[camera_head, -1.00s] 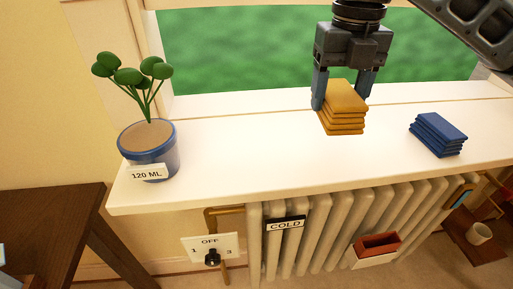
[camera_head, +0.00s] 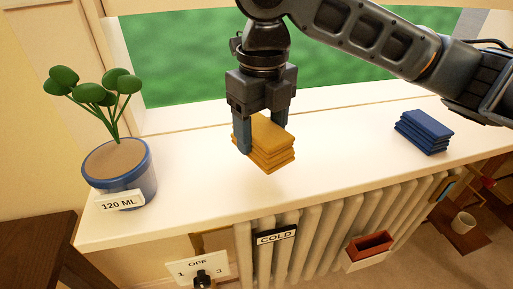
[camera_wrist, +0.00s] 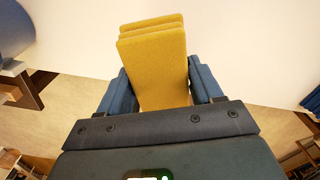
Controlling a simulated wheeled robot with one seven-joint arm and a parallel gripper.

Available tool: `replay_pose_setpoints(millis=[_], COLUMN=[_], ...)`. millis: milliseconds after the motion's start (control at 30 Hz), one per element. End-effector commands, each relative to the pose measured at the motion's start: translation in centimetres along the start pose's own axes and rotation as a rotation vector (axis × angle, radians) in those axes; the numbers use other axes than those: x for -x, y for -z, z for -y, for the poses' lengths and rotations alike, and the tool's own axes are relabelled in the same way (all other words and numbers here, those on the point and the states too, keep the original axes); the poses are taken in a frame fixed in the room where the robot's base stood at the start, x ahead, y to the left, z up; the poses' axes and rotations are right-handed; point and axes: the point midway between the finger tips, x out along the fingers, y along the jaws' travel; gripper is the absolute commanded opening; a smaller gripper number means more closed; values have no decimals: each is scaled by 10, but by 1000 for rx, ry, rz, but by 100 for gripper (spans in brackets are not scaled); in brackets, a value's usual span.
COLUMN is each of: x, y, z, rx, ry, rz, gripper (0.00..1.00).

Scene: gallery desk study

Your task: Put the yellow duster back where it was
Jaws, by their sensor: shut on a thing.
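The yellow duster (camera_head: 270,146), a folded stack of cloth, is between the fingers of my gripper (camera_head: 261,132) over the white windowsill. My gripper is shut on it. In the wrist view the yellow duster (camera_wrist: 155,62) sits between my two blue-grey fingers (camera_wrist: 158,88). I cannot tell whether its underside touches the sill. A folded blue duster (camera_head: 424,131) lies on the sill to the right, apart from the yellow one.
A plant in a blue-rimmed pot (camera_head: 129,174) labelled 120 ML stands at the sill's left end. The windowsill (camera_head: 345,150) is clear between the dusters. Below are a radiator (camera_head: 325,240) with a COLD tag (camera_head: 276,237), a red holder (camera_head: 370,246) and a dial plate (camera_head: 198,270).

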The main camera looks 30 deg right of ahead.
Motion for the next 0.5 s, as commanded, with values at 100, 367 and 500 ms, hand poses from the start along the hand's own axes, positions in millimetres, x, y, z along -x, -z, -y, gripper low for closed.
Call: replay_pose_setpoints(millis=[100,367,500], x=[-5,-30,-45], y=[-4,-4,-4], z=[-7,-7,-7], rx=[0,-3,-3], ry=[0,-1,0], rz=[0,-1,1], gripper=[37,37,37])
